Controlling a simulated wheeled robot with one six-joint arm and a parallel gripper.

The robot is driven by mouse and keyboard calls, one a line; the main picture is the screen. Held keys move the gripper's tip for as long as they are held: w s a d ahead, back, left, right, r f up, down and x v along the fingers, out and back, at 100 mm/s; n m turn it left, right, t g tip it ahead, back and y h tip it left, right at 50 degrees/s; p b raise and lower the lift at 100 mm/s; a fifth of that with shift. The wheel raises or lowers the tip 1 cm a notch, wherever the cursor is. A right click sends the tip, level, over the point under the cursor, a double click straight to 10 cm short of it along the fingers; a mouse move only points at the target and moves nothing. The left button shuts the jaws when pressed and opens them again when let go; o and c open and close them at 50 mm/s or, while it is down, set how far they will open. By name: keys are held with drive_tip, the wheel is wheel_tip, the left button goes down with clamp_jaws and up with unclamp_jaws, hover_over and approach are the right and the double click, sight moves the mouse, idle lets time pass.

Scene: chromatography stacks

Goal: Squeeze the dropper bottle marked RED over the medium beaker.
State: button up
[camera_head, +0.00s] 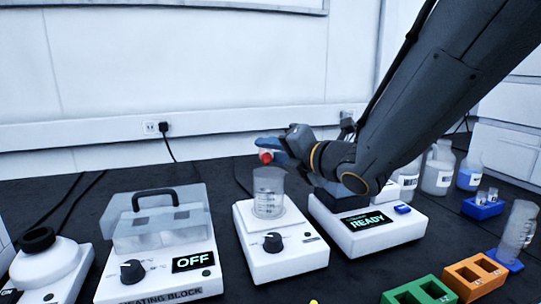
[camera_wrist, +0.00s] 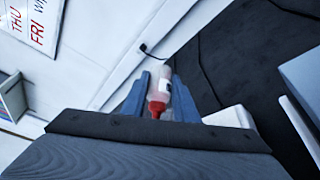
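My gripper (camera_head: 270,148) is above a clear beaker (camera_head: 268,193) that stands on a white device with a knob (camera_head: 282,243). It is shut on a small dropper bottle (camera_head: 265,156) with a red tip. In the wrist view the dropper bottle (camera_wrist: 159,92) lies between the two blue fingers (camera_wrist: 158,98), its red cap toward the camera. In the head view the red tip is just above the beaker's rim. The bottle's label is too small to read.
A heating block (camera_head: 157,283) reading OFF stands left of the beaker. A white device reading READY (camera_head: 367,234) stands right of it, under my arm.

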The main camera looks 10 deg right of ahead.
drive_tip(key=shift+s+d+r+n+t+y+b, duration=0.1)
drive_tip(key=shift+r+n+t+y+b, duration=0.35)
drive_tip(key=shift+b, duration=1.75)
drive_tip(key=shift+f, duration=0.15)
clamp_jaws()
unclamp_jaws()
idle(0.7)
